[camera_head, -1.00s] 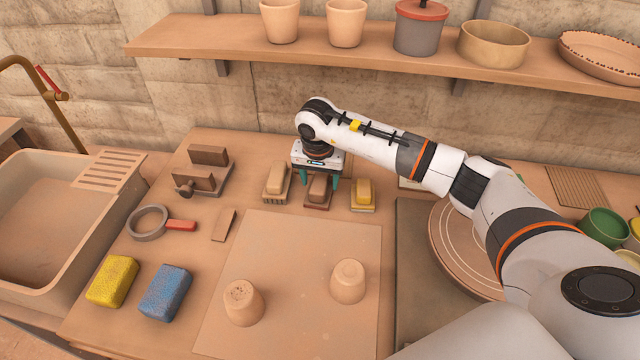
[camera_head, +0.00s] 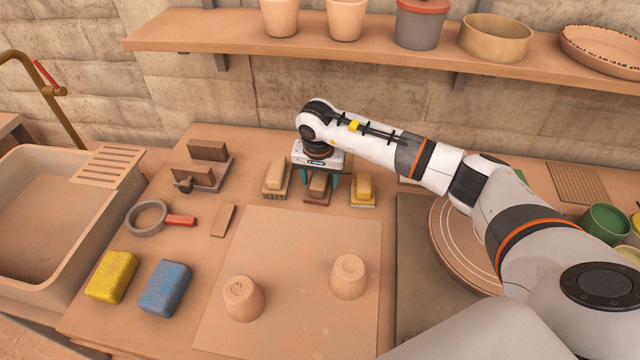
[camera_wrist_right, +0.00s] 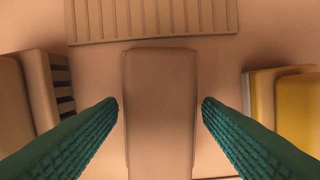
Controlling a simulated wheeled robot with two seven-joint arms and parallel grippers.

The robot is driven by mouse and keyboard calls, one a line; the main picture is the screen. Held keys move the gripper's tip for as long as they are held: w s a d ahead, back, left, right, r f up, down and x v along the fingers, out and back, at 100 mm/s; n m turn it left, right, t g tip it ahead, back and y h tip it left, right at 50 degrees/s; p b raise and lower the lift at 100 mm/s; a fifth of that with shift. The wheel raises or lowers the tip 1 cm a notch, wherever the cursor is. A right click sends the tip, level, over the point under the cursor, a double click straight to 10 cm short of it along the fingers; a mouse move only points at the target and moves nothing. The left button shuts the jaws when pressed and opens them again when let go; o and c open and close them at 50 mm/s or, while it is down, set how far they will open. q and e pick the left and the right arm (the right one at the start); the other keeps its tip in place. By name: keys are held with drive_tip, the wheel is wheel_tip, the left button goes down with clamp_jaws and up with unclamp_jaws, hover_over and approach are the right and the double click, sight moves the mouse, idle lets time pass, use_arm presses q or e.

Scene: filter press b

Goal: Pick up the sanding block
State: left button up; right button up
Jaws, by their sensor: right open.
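The sanding block, a brown block on a darker reddish-brown base (camera_head: 317,187), sits in the middle of a row of three small tools on the worktop. In the right wrist view its brown top (camera_wrist_right: 160,110) lies centred between two green fingers. My right gripper (camera_head: 318,182) is open above it and points down, with one finger on each side. The wrist view shows a gap between each fingertip and the block (camera_wrist_right: 160,103). The gripper partly hides the block's back in the head view. My left gripper is not in view.
A board (camera_head: 290,260) with two upturned cups lies in front. A shelf (camera_head: 360,55) runs above along the wall.

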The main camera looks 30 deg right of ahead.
sight(320, 176)
drive_tip(key=shift+c, duration=0.3)
drive_tip(key=c, duration=0.6)
drive_tip(key=shift+r+p, duration=0.2)
drive_tip(key=shift+p, duration=0.2)
drive_tip(key=shift+b, duration=0.35)
wheel_tip(320, 176, up, 7)
drive_tip(key=shift+a+b, duration=0.1)
drive_tip(key=shift+b, duration=0.9)
drive_tip(key=s+a+b, duration=0.1)
drive_tip(key=s+a, duration=0.3)
drive_tip(key=s, duration=0.1)
drive_tip(key=s+a+b, duration=0.1)
drive_tip(key=s+a, duration=0.3)
drive_tip(key=s, duration=0.1)
drive_tip(key=s+a+b, duration=0.2)
drive_tip(key=s+a, duration=0.2)
drive_tip(key=s, duration=0.2)
